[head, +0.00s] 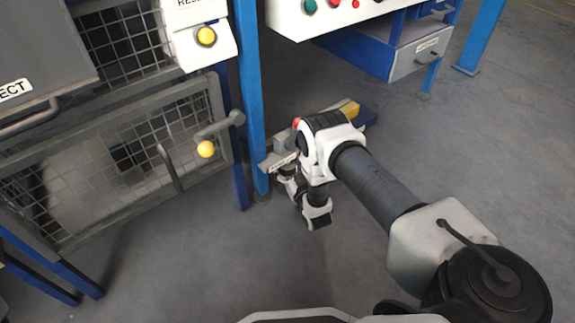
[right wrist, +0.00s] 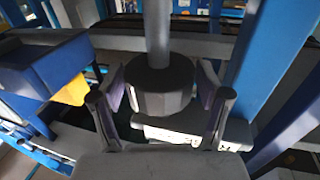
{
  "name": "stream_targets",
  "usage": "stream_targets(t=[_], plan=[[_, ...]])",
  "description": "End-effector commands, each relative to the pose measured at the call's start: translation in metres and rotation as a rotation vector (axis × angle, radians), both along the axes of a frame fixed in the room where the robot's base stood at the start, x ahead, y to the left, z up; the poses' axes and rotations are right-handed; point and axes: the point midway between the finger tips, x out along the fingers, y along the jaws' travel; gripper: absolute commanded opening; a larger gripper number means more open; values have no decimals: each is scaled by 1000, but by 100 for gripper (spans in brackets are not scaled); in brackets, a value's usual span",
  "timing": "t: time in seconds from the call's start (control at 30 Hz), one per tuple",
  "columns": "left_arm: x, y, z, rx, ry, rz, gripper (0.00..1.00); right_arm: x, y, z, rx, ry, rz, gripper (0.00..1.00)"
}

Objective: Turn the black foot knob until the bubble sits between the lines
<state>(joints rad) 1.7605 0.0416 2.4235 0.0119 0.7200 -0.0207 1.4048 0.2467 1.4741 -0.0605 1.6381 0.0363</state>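The black foot knob (right wrist: 162,90) shows in the right wrist view, on the lower end of a grey upright rod (right wrist: 158,30). My right gripper (right wrist: 162,86) is open around it, one finger on each side. Narrow gaps seem to show beside the knob, but I cannot tell whether a finger touches it. In the head view my right gripper (head: 286,180) is low, beside the foot of a blue post; the knob cannot be made out there. The bubble and its lines cannot be made out in either view. My left gripper is not in view.
A blue post (head: 250,100) stands left of my right arm. A wire-mesh guard (head: 130,150) with yellow knobs fills the left. A blue part with a yellow piece (head: 349,108) lies behind my wrist. A control panel (head: 300,18) is above.

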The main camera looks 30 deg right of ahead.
Motion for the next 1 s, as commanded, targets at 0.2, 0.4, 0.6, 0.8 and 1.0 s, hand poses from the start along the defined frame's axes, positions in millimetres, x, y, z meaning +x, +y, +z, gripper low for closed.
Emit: stream_targets(t=[0.2,0.4,0.6,0.8,1.0], plan=[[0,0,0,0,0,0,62,0,0,0,0,0,0,88],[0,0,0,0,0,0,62,-7,1,-1,1,3,0,88],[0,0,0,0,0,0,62,-47,9,-2,1,6,-1,88],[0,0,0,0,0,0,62,-96,18,-1,0,5,-1,88],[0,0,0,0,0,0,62,-117,22,0,0,1,0,88]])
